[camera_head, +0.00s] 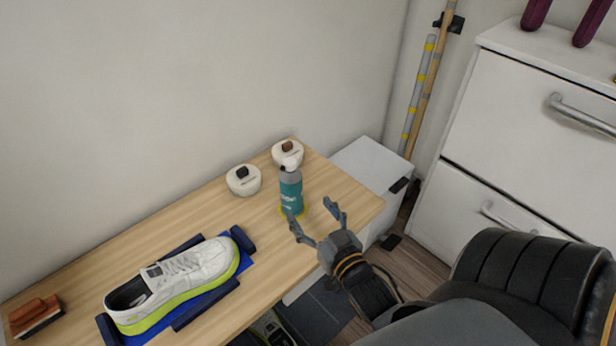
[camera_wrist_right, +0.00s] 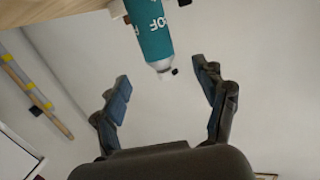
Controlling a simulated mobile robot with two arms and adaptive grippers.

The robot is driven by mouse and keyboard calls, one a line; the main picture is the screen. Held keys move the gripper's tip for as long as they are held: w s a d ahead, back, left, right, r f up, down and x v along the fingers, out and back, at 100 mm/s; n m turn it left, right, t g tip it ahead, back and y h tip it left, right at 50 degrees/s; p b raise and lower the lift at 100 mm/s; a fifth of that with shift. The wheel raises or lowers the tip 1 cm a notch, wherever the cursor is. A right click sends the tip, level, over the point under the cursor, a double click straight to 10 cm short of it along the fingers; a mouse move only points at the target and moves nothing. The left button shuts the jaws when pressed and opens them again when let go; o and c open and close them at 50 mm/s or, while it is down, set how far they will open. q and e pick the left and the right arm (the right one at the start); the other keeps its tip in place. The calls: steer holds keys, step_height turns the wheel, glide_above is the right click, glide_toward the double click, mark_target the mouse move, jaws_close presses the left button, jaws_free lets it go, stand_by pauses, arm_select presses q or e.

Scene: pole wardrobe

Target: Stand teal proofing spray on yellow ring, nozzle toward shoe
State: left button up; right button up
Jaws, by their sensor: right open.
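The teal proofing spray (camera_head: 291,193) stands upright on the table, with a grey shoulder and white nozzle head. A small dark tip shows on the left of the head, the shoe's side. A yellow rim, the yellow ring (camera_head: 283,212), shows at the bottle's base; the rest is hidden. The white shoe (camera_head: 185,278) with a lime sole lies at the front left. My right gripper (camera_head: 313,211) is open and empty, in front of and right of the bottle. In the right wrist view the spray (camera_wrist_right: 153,33) appears upside down, beyond the open fingers (camera_wrist_right: 161,75). My left gripper is not in view.
Two white round jars, a left one (camera_head: 243,180) and a back one (camera_head: 287,153), stand close to the bottle. The shoe rests on a blue holder (camera_head: 207,304). A brown brush (camera_head: 36,314) lies at far left. The wooden table (camera_head: 262,268) is clear between shoe and gripper.

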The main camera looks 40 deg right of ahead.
steer(key=a+f+g, duration=0.1)
steer(key=s+a+f+n+g+y, duration=0.1)
steer(key=a+f+g, duration=0.1)
steer(key=s+a+f+g+y, duration=0.1)
steer(key=a+f+g, duration=0.1)
steer(key=shift+a+f, duration=0.1)
steer(key=shift+a, duration=0.05)
steer(key=s+a+f+n+g+y, duration=0.1)
steer(key=s+a+f+n+g, duration=0.2)
steer(key=s+a+g, duration=0.2)
steer(key=s+g, duration=0.1)
steer(key=s, duration=0.2)
steer(key=shift+f+y, duration=0.15)
steer(key=shift+y, duration=0.25)
stand_by(0.8)
